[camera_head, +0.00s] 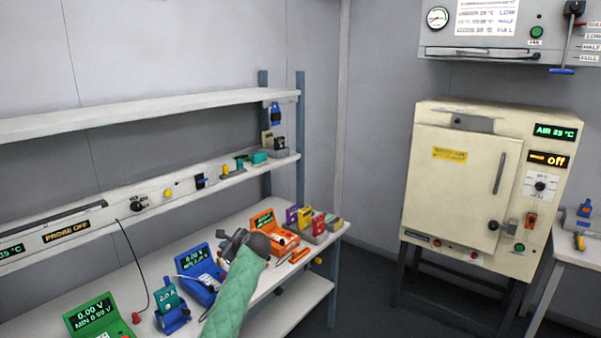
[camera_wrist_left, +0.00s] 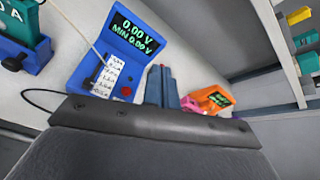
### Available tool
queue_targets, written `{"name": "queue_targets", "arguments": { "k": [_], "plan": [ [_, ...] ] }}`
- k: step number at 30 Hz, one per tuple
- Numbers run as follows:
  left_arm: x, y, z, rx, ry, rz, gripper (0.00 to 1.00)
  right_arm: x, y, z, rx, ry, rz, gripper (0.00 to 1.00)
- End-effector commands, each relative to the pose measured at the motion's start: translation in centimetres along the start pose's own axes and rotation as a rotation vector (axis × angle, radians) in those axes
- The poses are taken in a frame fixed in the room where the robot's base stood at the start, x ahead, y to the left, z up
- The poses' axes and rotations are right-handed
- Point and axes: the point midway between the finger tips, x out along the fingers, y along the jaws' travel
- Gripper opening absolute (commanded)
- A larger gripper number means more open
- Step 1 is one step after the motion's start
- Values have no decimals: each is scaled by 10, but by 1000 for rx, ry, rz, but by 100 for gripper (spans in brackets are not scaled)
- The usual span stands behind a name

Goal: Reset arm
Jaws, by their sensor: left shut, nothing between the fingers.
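My left arm in its green quilted sleeve reaches over the bench (camera_head: 140,285) in the head view. Its dark gripper (camera_head: 235,241) is between the blue meter (camera_head: 201,272) and the orange meter (camera_head: 272,228). In the left wrist view the fingers of my left gripper (camera_wrist_left: 162,86) are shut together and empty. The blue meter (camera_wrist_left: 118,55) reads 0.00 V there, left of the fingers, and the orange meter (camera_wrist_left: 213,98) is to their right. Part of the blue meter is hidden behind the gripper in the head view. My right gripper is not in view.
A green meter (camera_head: 95,316) and a teal device in a blue holder (camera_head: 171,305) stand at the bench's near left. Coloured blocks (camera_head: 305,218) are at its far end. Shelves (camera_head: 150,105) run above. A cream oven (camera_head: 455,190), door closed, stands to the right.

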Motion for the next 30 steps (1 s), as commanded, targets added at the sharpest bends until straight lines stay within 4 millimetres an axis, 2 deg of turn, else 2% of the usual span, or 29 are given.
{"name": "queue_targets", "arguments": {
  "k": [1, 6, 15, 22, 30],
  "plan": [
    [-2, 21, -15, -45, 30, 8, 0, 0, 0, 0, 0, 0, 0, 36],
    [-14, 85, -57, -225, 130, 45, 0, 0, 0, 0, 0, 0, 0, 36],
    [-50, 196, -114, -540, 283, 149, 0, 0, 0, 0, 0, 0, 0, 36],
    [-89, 279, -144, -774, 377, 264, 0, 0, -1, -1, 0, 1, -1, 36],
    [-146, 371, -161, -1039, 458, 428, 0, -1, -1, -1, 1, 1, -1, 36]
  ]
}}
